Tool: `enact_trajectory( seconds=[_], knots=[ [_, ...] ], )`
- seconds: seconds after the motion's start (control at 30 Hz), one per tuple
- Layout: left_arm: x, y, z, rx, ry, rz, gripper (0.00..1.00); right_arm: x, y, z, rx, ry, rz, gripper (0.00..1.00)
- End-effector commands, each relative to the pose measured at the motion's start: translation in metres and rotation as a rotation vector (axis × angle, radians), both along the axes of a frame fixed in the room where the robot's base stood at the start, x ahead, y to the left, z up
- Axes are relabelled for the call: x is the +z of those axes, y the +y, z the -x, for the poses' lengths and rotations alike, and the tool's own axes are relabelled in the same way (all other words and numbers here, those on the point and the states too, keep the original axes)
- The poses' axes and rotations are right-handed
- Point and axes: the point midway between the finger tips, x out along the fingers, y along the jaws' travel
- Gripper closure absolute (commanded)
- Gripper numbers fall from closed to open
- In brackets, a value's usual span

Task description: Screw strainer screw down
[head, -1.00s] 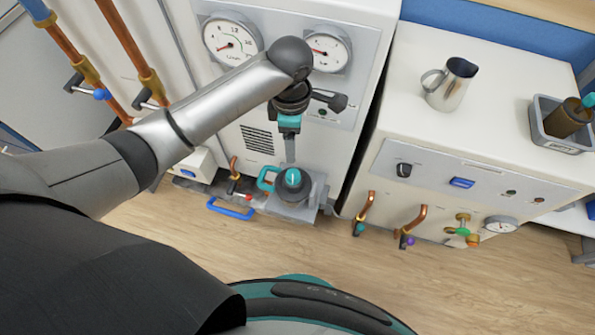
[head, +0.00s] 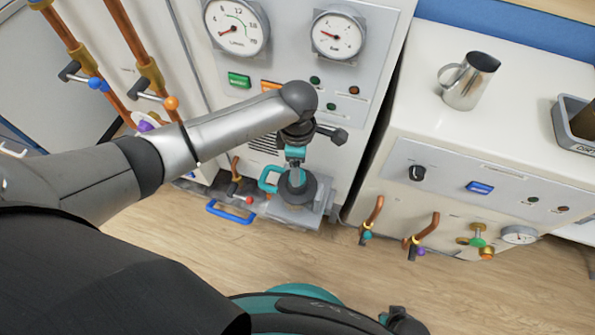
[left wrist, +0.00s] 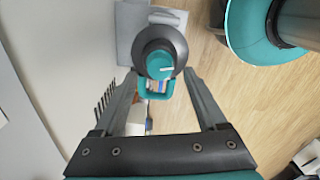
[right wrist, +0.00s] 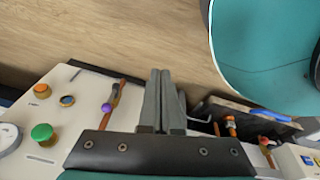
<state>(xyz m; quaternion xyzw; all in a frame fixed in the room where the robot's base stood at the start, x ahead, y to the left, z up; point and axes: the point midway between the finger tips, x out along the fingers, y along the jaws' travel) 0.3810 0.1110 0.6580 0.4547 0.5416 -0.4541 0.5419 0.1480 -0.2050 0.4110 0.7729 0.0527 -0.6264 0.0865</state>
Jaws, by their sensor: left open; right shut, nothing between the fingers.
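The strainer screw (head: 297,195) is a dark round body on a grey block low on the white machine. In the left wrist view its teal cap with a white mark (left wrist: 159,64) faces the camera. A teal loop handle (head: 268,179) sits beside it. My left gripper (head: 296,172) points down over the screw, partly hiding its top. In the left wrist view its open fingers (left wrist: 160,75) stand on either side of the cap with gaps; I cannot tell contact. My right gripper (right wrist: 161,73) is shut and empty, over the floor near a panel with valves.
Two gauges (head: 237,27) sit on the machine above my left arm. A blue handle (head: 231,211) is left of the screw's block. Copper pipes (head: 372,216) stick out of the right cabinet, which bears a metal jug (head: 471,82). The wooden floor (head: 320,260) in front is clear.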

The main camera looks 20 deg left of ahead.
Motion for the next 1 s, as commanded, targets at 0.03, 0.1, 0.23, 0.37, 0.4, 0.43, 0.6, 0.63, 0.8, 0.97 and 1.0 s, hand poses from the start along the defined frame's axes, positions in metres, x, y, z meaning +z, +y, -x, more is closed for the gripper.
enact_trajectory(
  seconds=[0.03,0.1,0.23,0.37,0.4,0.43,0.6,0.63,0.8,0.97,1.0],
  knots=[
    [-0.006,0.001,0.0,0.001,0.0,-0.001,0.26,0.0,0.003,-0.004,0.0,-0.002,-0.004,1.0],
    [-0.011,0.001,0.0,0.001,0.001,-0.002,0.26,0.003,0.007,-0.008,-0.001,-0.002,-0.007,1.0],
    [-0.019,0.0,0.0,0.0,0.0,-0.001,0.26,0.009,0.013,-0.015,0.0,-0.002,-0.012,1.0],
    [-0.025,0.0,0.0,0.001,0.001,-0.001,0.26,0.014,0.017,-0.02,-0.001,0.0,-0.016,1.0],
    [-0.026,0.0,0.0,0.001,0.001,-0.001,0.26,0.015,0.018,-0.021,-0.001,0.0,-0.017,1.0],
    [-0.027,0.0,0.0,0.001,0.001,-0.001,0.26,0.016,0.018,-0.021,-0.001,0.0,-0.017,1.0],
    [-0.029,0.0,0.0,0.001,0.0,0.0,0.26,0.018,0.02,-0.024,-0.001,0.0,-0.018,1.0],
    [-0.029,0.0,0.0,0.001,0.0,0.0,0.26,0.019,0.02,-0.024,-0.001,0.0,-0.018,1.0],
    [-0.029,0.0,0.0,0.0,0.0,0.0,0.26,0.019,0.02,-0.024,-0.001,0.0,-0.018,1.0],
    [-0.029,0.0,0.0,0.0,0.0,0.0,0.39,0.019,0.02,-0.024,-0.001,0.0,-0.018,1.0],
    [-0.029,0.0,0.0,0.0,0.0,0.0,0.44,0.019,0.02,-0.024,-0.001,0.0,-0.018,1.0]
  ],
)
